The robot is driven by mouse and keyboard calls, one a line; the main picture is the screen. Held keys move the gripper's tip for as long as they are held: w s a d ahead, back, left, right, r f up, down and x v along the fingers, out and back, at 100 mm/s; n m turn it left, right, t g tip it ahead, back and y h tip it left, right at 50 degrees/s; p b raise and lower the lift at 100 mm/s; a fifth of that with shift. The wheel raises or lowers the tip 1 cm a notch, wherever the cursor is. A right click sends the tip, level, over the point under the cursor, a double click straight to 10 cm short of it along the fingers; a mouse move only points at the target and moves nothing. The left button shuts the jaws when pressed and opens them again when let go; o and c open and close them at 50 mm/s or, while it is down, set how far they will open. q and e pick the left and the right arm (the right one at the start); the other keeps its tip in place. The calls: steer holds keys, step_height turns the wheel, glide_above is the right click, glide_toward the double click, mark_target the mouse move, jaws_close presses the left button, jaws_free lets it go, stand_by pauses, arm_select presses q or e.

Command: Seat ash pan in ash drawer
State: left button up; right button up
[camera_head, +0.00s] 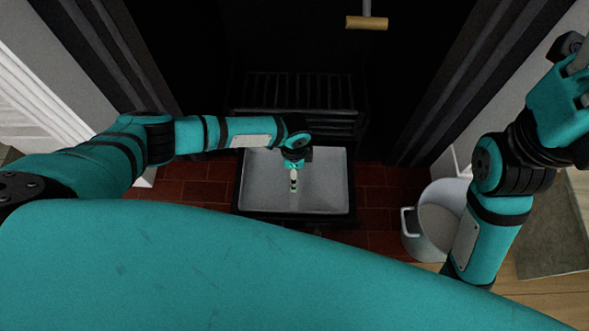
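A pale grey ash pan (325,175) lies in the middle of the view, inside or directly over the dark ash drawer (292,213). The drawer's black rim shows around its sides and front. I cannot tell whether the pan rests fully on the drawer's floor. My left gripper (293,186) points down over the middle of the pan, seen from above. Its fingers are too small to tell whether they are open or touch anything. My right gripper (573,58) is raised at the upper right edge, far from the pan, and partly cut off.
A black slatted grate (300,92) stands behind the drawer. A light metal bucket (437,225) stands right of the drawer, beside my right arm. A wooden handle (367,22) hangs at the top. Red tiles (376,195) flank the drawer; dark fireplace sides rise left and right.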

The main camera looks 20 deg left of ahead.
arm_select(q)
steer(key=shift+w+r+p, duration=0.1)
steer(key=shift+p, duration=0.2)
steer(key=shift+f+b, duration=0.3)
steer(key=shift+f, duration=0.05)
steer(key=shift+f, duration=0.3)
steer(key=shift+f+b, duration=0.7)
steer(key=shift+f, duration=0.1)
steer(key=o, duration=1.5)
